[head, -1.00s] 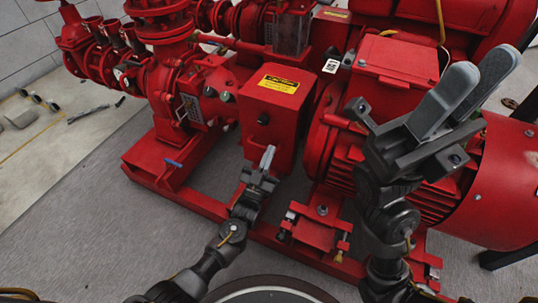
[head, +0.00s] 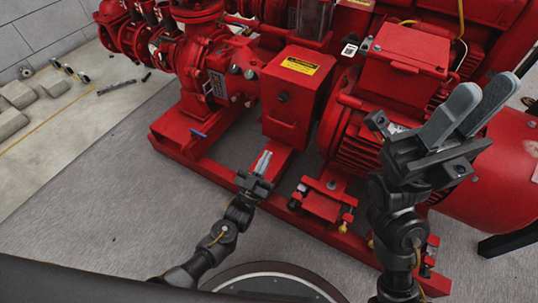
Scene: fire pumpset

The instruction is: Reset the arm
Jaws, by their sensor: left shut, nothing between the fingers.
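My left gripper (head: 264,162) is in the lower middle of the head view, its fingers together and empty. It points up toward the red pump frame, in front of and below the red control box (head: 295,95) with the yellow caution label. My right gripper (head: 470,104) is raised at the right, nearer the camera, in front of the red motor (head: 362,135). Its two grey fingers stand apart with a gap between them, and nothing shows between them. My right gripper hides part of the motor.
The red pumpset on its base frame (head: 185,150) fills the upper middle and right. A blue-handled valve (head: 199,134) sits low on the frame. Grey floor (head: 90,195) is clear at the left. Concrete-coloured blocks (head: 14,95) lie at the far left.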

